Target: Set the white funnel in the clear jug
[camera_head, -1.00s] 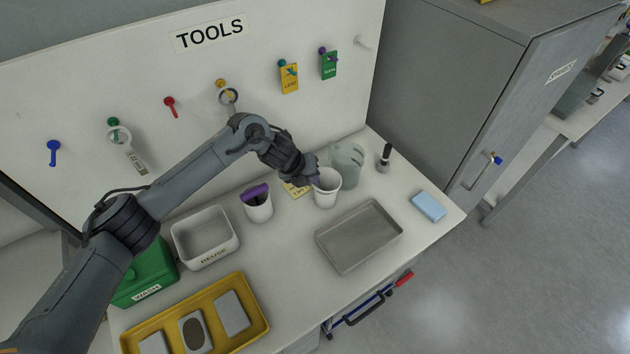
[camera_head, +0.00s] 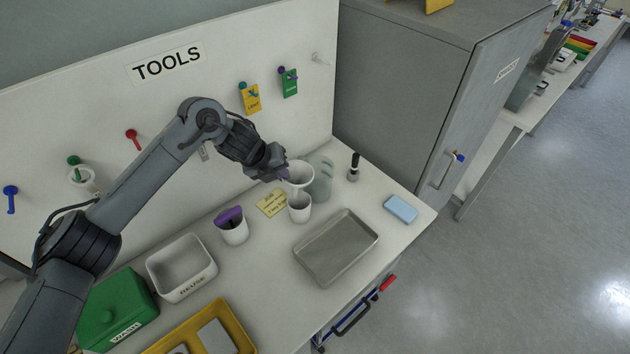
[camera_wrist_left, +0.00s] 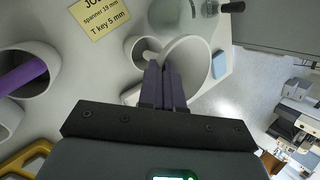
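The white funnel (camera_head: 300,173) is up over a white cup (camera_head: 300,208), its spout pointing down. My left gripper (camera_head: 284,174) is shut on the funnel's rim from the left. In the left wrist view the fingers (camera_wrist_left: 165,80) are closed together at the rim of the funnel (camera_wrist_left: 193,62), with the cup (camera_wrist_left: 136,46) beyond its spout. The clear jug (camera_head: 322,178) stands on the bench just right of and behind the funnel, which partly hides it. My right gripper is not in view.
A black-handled tool (camera_head: 354,167) stands right of the jug. A metal tray (camera_head: 338,248) lies in front, with a blue block (camera_head: 401,209) to its right. A cup with a purple item (camera_head: 233,227) and a yellow note (camera_head: 271,204) are to the left. The tool board rises behind.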

